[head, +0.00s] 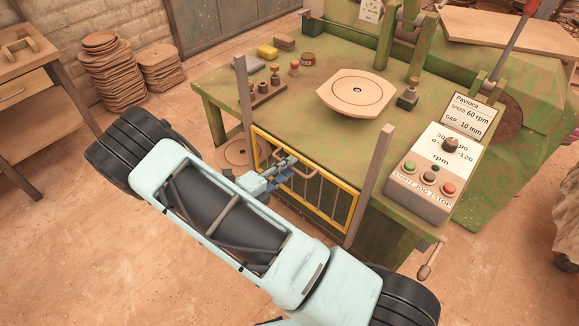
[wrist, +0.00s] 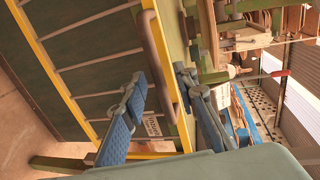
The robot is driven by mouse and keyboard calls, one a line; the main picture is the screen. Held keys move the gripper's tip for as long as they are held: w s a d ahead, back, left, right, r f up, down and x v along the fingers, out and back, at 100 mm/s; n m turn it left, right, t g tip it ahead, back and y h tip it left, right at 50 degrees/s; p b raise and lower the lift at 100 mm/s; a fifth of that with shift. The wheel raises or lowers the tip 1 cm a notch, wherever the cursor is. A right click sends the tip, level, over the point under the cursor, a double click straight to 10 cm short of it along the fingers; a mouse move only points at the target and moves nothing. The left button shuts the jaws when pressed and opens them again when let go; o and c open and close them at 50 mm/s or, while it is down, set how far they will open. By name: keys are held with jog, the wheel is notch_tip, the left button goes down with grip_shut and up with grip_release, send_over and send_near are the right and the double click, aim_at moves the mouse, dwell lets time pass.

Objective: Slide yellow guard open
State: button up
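The yellow guard (head: 354,212) is a yellow frame with thin bars, low at the front of the green machine, between two upright grey posts. It also shows in the wrist view (wrist: 55,72). Its brown curved handle (wrist: 160,55) stands out from the frame. My gripper (head: 288,163) is at the guard's front, beside the handle. In the wrist view my gripper (wrist: 160,80) is open, one blue-padded finger on each side of the handle's line. I cannot tell whether either finger touches it.
The green table holds a round plate (head: 355,90) and several small items at its back left. A control box (head: 435,170) with buttons stands to the right of the guard. Grey posts (head: 371,185) rise at both guard ends.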

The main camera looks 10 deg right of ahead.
jog(key=v, duration=1)
jog(key=shift+s+a, duration=0.25)
